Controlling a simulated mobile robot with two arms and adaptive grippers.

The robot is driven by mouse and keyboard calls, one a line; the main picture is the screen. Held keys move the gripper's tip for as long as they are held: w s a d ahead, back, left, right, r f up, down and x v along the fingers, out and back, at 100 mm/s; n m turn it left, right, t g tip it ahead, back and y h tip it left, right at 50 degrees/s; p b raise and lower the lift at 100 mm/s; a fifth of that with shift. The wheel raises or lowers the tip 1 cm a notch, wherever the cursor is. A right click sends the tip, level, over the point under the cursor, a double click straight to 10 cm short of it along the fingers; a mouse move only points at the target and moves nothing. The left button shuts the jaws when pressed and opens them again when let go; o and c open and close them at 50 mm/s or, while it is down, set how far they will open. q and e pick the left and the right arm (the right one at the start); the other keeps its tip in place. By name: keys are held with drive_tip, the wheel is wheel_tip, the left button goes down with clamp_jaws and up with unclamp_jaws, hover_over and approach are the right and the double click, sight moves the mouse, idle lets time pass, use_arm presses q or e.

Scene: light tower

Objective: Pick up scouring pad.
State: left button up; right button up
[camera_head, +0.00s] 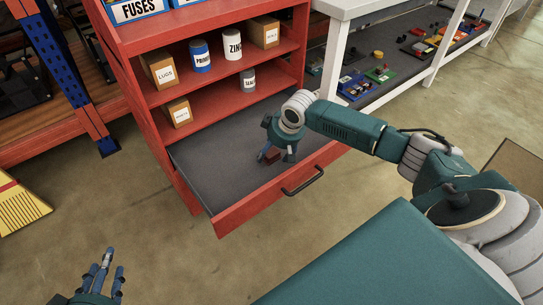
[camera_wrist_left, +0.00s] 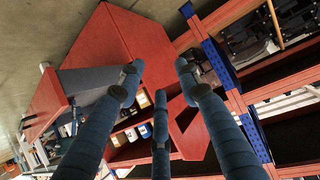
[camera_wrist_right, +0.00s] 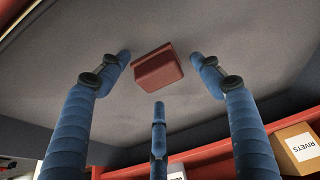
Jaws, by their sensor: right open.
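The scouring pad, a small dark red block (camera_head: 268,155), lies on the grey floor of the open drawer (camera_head: 215,170). In the right wrist view the pad (camera_wrist_right: 157,70) sits ahead between the fingertips, with bare floor between it and each finger. My right gripper (camera_head: 278,153) points down into the drawer above the pad, fingers spread and empty. In the head view its fingers partly hide the pad. My left gripper (camera_head: 108,268) is low at the left, away from the drawer. Its fingers (camera_wrist_left: 158,85) are spread with nothing between them.
The red cabinet's shelves above the drawer hold boxes (camera_head: 160,70) and cans (camera_head: 201,56). The drawer's front wall with a black handle (camera_head: 302,181) stands near my right gripper. A white-framed bench (camera_head: 330,62) is to the right. A yellow broom (camera_head: 20,208) is at far left.

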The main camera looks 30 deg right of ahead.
drive_tip(key=c, duration=1.3)
drive_tip(key=shift+r, duration=0.1)
drive_tip(key=shift+c, duration=0.2)
